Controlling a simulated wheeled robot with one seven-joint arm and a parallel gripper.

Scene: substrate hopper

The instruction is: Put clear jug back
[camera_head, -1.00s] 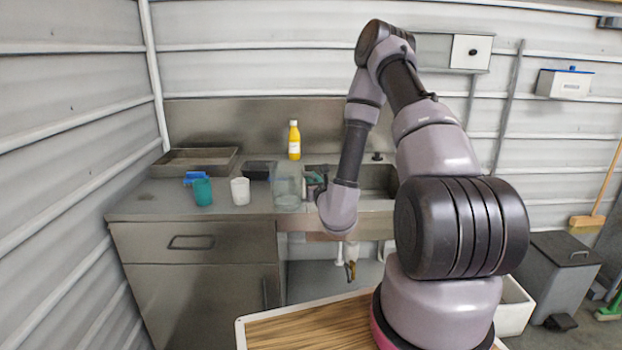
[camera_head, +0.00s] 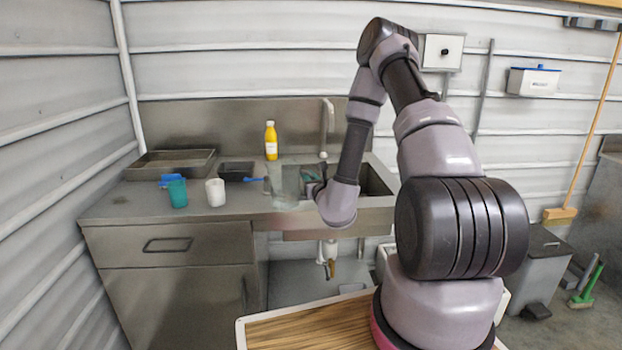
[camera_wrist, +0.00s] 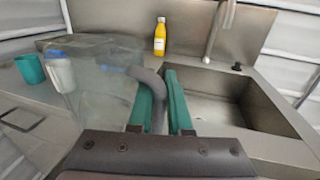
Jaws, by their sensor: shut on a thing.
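The clear jug (camera_head: 284,184) is see-through and hangs in front of the counter and sink edge in the head view. It fills the left of the wrist view (camera_wrist: 95,85), with its grey handle towards me. My gripper (camera_head: 313,182) is to the right of the jug. In the wrist view its two teal fingers (camera_wrist: 160,100) are shut on the handle, one on each side. The jug looks upright and empty. I cannot tell whether its base touches the counter, as the wrist view cuts it off.
A teal cup (camera_head: 177,193) and a white cup (camera_head: 215,192) stand left on the counter (camera_head: 120,205). Behind are a metal tray (camera_head: 170,163), a black tray (camera_head: 236,170) and a yellow bottle (camera_head: 271,141). The sink (camera_head: 375,182) with its tap (camera_head: 327,125) is to the right.

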